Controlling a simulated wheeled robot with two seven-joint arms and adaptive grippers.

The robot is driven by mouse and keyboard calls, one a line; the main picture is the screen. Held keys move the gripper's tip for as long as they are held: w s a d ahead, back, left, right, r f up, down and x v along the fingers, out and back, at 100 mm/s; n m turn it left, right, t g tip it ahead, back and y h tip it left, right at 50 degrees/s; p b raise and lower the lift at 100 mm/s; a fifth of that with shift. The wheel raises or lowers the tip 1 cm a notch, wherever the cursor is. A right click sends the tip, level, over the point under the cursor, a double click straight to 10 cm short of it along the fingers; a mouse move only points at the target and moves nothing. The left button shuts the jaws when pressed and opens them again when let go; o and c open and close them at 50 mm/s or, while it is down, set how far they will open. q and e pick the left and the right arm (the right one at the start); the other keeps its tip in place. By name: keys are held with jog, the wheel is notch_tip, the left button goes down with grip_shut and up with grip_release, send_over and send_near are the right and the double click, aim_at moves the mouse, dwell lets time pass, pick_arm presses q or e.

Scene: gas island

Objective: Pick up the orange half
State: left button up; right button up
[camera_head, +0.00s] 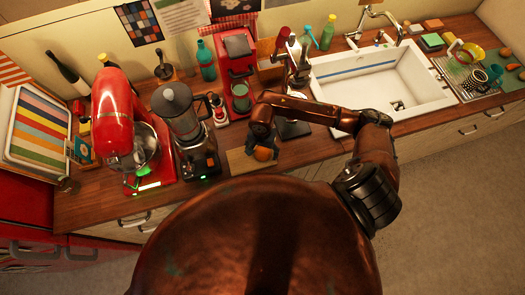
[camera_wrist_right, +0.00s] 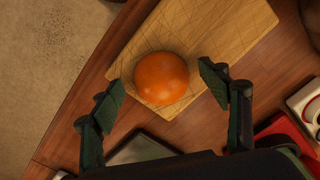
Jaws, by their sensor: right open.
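The orange half (camera_wrist_right: 162,78) lies on a light wooden cutting board (camera_wrist_right: 235,30), its rounded peel side facing the wrist camera. In the head view the orange half (camera_head: 264,154) is small and partly covered by my right arm, on the board (camera_head: 238,162) near the counter's front edge. My right gripper (camera_wrist_right: 165,88) is open. Its two dark fingers stand apart, one to each side of the orange half in the wrist view, with no visible contact. My left gripper is not in view.
A blender (camera_head: 183,120) and a red stand mixer (camera_head: 115,120) stand left of the board. A red coffee machine (camera_head: 236,55) is behind it. The sink (camera_head: 385,85) lies to the right. The wooden counter (camera_wrist_right: 120,75) ends close to the board, with floor beyond.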

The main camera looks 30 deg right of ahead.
jog(key=c, duration=1.2)
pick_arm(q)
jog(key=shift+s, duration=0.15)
pick_arm(e)
jog(key=shift+c, duration=0.3)
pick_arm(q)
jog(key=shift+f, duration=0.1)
pick_arm(e)
jog(key=shift+r, duration=0.1)
